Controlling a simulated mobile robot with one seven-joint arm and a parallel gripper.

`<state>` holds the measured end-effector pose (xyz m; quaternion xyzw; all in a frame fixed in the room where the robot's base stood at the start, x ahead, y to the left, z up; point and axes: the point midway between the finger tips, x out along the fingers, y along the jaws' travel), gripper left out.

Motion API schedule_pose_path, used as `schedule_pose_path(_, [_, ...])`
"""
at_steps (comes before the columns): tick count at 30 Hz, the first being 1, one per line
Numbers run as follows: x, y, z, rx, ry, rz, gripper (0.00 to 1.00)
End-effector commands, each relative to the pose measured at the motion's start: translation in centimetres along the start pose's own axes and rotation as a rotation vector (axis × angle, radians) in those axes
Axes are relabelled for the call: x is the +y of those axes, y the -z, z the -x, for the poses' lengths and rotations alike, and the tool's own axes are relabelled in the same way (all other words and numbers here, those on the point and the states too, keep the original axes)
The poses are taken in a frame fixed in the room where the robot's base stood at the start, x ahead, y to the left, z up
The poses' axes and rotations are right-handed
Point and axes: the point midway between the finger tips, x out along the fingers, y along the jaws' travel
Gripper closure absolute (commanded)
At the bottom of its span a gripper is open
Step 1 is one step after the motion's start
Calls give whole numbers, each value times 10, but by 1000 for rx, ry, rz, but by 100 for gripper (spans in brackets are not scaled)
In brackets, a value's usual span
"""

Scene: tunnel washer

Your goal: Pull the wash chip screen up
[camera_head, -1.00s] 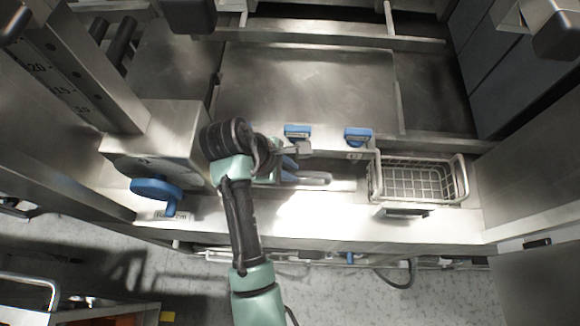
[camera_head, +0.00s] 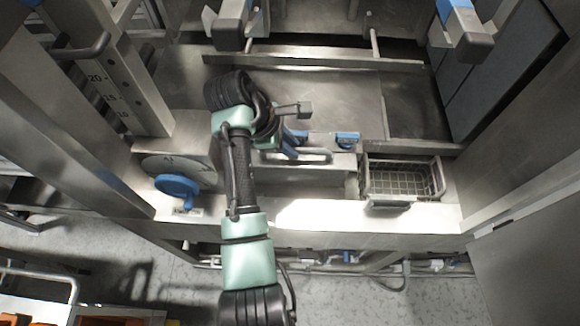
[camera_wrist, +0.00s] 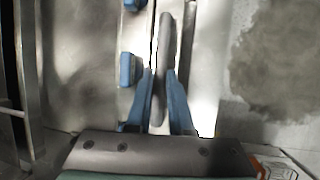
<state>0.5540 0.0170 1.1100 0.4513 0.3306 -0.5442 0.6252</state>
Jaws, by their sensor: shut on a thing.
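My gripper (camera_head: 291,150) is shut on a grey bar handle (camera_head: 316,156), at the front of the machine's metal trough. In the wrist view, my blue fingers (camera_wrist: 161,95) stand on both sides of the long handle (camera_wrist: 163,50). The handle seems to belong to the wash chip screen, with a plain metal panel (camera_head: 325,170) showing below it. The screen's mesh is not visible, and my arm hides the handle's left end.
A wire basket (camera_head: 402,178) stands right of the handle. Two blue clips sit just behind the handle, the right one (camera_head: 347,140) clear in view. A blue knob (camera_head: 177,187) is at left. A metal crossbar (camera_head: 330,60) spans the back.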

Motion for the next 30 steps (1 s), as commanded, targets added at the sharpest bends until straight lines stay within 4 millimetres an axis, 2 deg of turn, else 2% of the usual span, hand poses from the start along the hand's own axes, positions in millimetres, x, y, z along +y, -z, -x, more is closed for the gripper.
schedule_pose_path(1, [3,-6,15,0,6,2,100])
schedule_pose_path(6, [4,-11,28,0,11,4,100])
schedule_pose_path(19, [4,-11,29,1,9,4,100])
schedule_pose_path(20, [4,-11,29,1,9,4,79])
schedule_pose_path(22, [4,-11,29,1,9,4,68])
schedule_pose_path(30, [4,-12,29,0,9,3,68])
